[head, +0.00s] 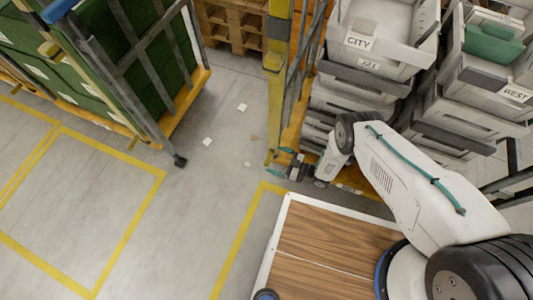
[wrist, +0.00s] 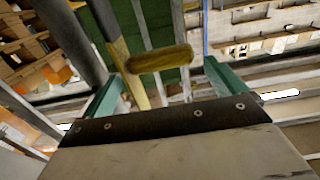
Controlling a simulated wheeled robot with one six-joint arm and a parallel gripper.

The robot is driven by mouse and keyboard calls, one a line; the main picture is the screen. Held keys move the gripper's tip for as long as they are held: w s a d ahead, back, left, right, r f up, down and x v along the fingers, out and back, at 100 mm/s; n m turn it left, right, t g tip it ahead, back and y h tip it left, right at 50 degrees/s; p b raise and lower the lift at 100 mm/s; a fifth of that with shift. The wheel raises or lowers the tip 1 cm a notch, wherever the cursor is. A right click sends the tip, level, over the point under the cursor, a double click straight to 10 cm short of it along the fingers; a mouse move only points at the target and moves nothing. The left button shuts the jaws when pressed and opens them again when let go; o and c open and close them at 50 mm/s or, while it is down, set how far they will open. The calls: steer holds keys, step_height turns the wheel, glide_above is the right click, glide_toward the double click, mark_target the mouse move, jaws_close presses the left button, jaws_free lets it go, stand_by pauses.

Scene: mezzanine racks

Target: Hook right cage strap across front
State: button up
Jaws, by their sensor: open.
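My gripper (head: 279,173) is low beside that corner, near the floor. In the wrist view my gripper (wrist: 163,88) has its two teal fingers wide apart. A yellow-brown bar (wrist: 160,59) lies crosswise between or just beyond the fingertips, joined to or overlapping a yellow strip (wrist: 128,75). The fingers are not closed on it. Whether they touch it is unclear.
A second cage with green boxes (head: 110,60) stands at the left, on a caster. Wooden pallets (head: 232,22) are behind. Grey totes marked WEST (head: 490,75) stand at the right. The floor (head: 215,165) between the cages is open, with paper scraps and yellow lines.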

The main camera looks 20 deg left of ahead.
mark_target(271, 158)
steer(key=a, duration=0.5)
steer(key=shift+a, duration=0.4)
steer(key=shift+w, duration=0.1)
steer(key=c, duration=1.2)
steer(key=shift+d, duration=0.15)
steer(key=shift+c, duration=0.2)
